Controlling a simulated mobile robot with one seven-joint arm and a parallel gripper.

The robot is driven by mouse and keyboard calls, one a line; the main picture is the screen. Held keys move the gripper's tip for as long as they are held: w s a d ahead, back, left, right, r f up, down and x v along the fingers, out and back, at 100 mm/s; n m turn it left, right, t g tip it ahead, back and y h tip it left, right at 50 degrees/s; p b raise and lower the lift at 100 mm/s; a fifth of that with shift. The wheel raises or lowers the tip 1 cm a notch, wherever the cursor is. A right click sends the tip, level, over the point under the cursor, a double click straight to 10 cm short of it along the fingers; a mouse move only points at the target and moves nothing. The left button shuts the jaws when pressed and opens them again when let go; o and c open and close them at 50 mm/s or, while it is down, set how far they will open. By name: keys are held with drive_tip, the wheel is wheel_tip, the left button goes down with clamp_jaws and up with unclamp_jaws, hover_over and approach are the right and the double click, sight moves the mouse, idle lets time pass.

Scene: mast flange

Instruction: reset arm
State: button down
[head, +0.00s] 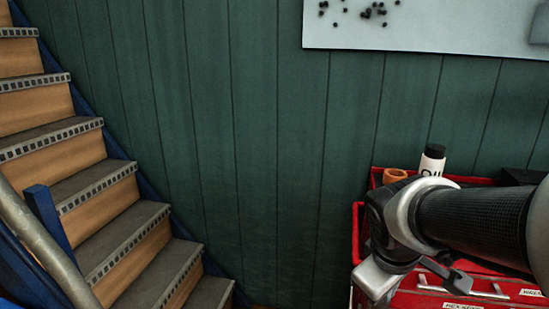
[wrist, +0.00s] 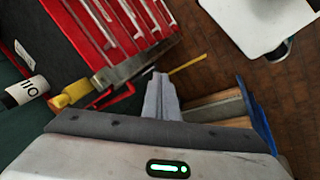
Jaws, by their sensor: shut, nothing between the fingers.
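My gripper (wrist: 161,97) shows in the wrist view with its two grey fingers together and nothing between them. It points over the edge of a red tool chest (wrist: 82,38). In the head view my arm reaches in from the right, in front of the red tool chest (head: 357,232), and hides part of its top.
A white bottle with a black cap (head: 432,160) stands on the chest beside an orange-brown object (head: 395,176). Stairs (head: 115,238) with blue sides rise at the left. A green panelled wall (head: 240,130) bears a pale board (head: 430,28).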

drive_tip(key=s+a+r+m+t+y, duration=0.2)
drive_tip(key=s+a+r+m+y, duration=0.1)
drive_tip(key=s+a+r+m, duration=0.35)
wheel_tip(320, 180, up, 14)
drive_tip(key=p, duration=1.4)
drive_tip(key=shift+s+f, duration=0.15)
drive_tip(key=shift+s, duration=0.15)
